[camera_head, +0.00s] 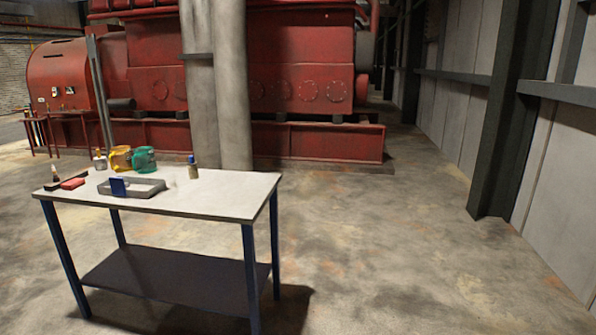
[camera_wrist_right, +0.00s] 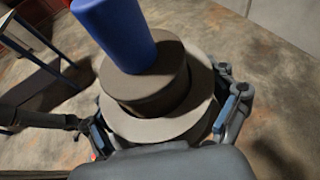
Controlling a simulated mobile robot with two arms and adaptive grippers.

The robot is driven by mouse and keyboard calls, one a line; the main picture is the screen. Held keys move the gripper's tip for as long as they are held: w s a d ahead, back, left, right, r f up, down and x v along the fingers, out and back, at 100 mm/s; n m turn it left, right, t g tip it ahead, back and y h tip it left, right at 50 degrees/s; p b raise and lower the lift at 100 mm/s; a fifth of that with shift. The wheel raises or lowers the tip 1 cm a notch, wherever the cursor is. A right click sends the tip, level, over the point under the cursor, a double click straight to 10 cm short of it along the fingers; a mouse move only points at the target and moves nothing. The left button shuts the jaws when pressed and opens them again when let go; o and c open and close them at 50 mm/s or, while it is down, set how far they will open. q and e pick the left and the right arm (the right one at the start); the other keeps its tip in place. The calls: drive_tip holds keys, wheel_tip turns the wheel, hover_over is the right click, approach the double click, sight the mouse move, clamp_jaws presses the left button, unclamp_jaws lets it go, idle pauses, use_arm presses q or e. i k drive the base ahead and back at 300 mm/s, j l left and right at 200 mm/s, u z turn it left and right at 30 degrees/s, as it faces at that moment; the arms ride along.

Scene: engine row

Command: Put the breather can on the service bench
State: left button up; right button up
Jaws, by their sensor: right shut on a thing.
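The breather can (camera_wrist_right: 155,85), a grey-brown stepped round body with a blue cylinder on top, fills the middle of the right wrist view. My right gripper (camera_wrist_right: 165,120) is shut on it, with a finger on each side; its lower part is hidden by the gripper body. The service bench (camera_head: 225,195), with a pale top, blue legs and a dark lower shelf, stands at the left in the head view. Neither the can nor my grippers show in the head view. Part of what looks like the bench shows at the left of the right wrist view, apart from the can.
On the bench are a grey tray (camera_head: 147,192) with a blue piece, a red block (camera_head: 73,183), yellow (camera_head: 121,158) and green (camera_head: 144,160) containers and small bottles. The front right of the top is bare. A pillar (camera_head: 216,90) and red engine stand behind; open floor lies right.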

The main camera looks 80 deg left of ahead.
sight(204, 196)
drive_tip(key=k+j+u, duration=0.1)
drive_tip(key=j+u, duration=0.55)
drive_tip(key=u, duration=0.15)
drive_tip(key=j+u, duration=0.8)
drive_tip(key=i+j+u, duration=0.2)
drive_tip(key=j, duration=0.3)
drive_tip(key=i+j+u, duration=0.2)
drive_tip(key=j, duration=0.25)
drive_tip(key=i+j+u, duration=0.2)
drive_tip(key=j, duration=0.25)
drive_tip(key=i+j+u, duration=0.25)
drive_tip(key=j, duration=0.15)
